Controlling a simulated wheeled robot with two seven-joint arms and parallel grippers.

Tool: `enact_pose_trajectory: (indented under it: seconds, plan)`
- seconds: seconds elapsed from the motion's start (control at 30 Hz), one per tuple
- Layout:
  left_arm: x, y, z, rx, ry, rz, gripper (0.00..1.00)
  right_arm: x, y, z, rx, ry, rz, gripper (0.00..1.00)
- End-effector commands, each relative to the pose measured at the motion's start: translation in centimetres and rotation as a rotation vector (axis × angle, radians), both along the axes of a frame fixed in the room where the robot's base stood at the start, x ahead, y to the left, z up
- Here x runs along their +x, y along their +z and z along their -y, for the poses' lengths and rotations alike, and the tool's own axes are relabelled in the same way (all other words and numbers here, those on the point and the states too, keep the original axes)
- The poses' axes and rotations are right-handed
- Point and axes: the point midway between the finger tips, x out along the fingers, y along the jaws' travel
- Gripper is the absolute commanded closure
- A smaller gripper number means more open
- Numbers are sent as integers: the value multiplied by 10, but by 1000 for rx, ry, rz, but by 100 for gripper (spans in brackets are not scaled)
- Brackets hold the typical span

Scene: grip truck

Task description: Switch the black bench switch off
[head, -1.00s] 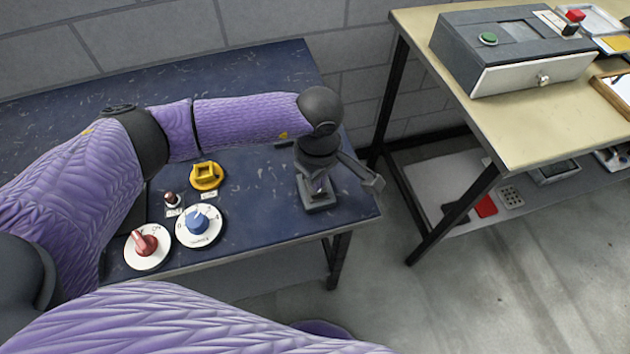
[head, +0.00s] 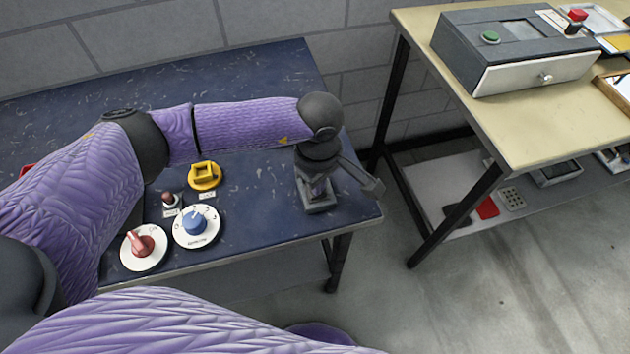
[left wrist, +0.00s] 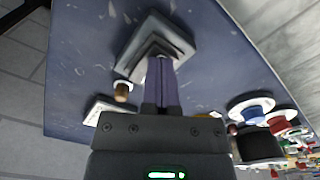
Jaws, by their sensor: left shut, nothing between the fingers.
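The black bench switch (head: 320,208) is a dark grey square block near the right end of the blue bench. In the left wrist view the switch (left wrist: 183,42) shows a raised square frame at the top centre. My left gripper (head: 320,188) is shut and empty, pointing down over the switch. In the left wrist view its purple fingertips (left wrist: 162,62) overlap the switch's middle. I cannot tell whether they touch it. The fingers hide part of the switch, so its on or off position is unclear. My right gripper is out of view.
On the blue bench (head: 270,85), left of the switch, are a red-knob dial (head: 142,262), a blue-knob dial (head: 210,240), a small red-tipped toggle (head: 168,197) and a yellow square piece (head: 205,175). A beige table (head: 500,125) with a grey box (head: 480,60) stands right, across a gap.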

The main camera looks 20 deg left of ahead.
Motion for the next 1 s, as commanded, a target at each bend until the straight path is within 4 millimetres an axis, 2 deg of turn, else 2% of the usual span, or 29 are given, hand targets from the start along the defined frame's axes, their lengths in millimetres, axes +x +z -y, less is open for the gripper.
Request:
enact_pose_trajectory:
  seconds: [0.13,0.67,1.0]
  plan:
    - [0,9,-1,1,1,2,100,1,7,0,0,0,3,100]
    - [0,70,0,1,0,2,100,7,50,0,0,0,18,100]
    - [0,70,0,1,1,0,100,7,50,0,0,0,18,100]
